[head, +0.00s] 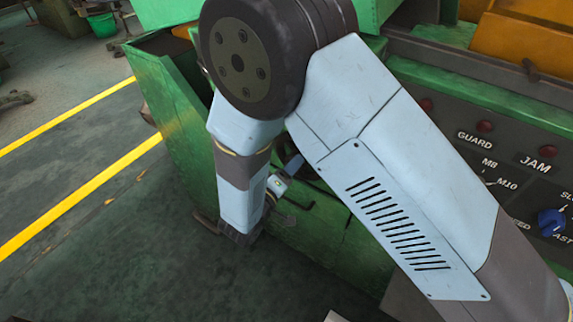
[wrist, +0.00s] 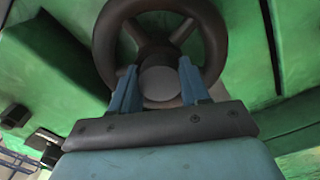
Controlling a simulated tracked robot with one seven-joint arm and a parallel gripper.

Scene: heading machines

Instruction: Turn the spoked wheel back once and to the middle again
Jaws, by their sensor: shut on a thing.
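The spoked wheel (wrist: 212,38) shows at the top of the wrist view, dark, with a thick round rim and spokes meeting at a dark centre. A round grey knob (wrist: 160,83) lies in front of its lower part. My gripper (wrist: 158,70) has its two blue fingers on either side of this knob, shut on it. The fingertips are over the wheel, and part of the lower rim is hidden behind them. In the head view my gripper (head: 240,236) points down beside the green machine's front; my arm hides most of the wheel there.
The green machine (head: 172,105) stands close around my gripper. A dark panel (head: 465,125) with red lamps and a blue knob (head: 551,222) is on the right. Open floor with yellow lines (head: 85,200) lies on the left. A green bucket (head: 102,24) stands far back.

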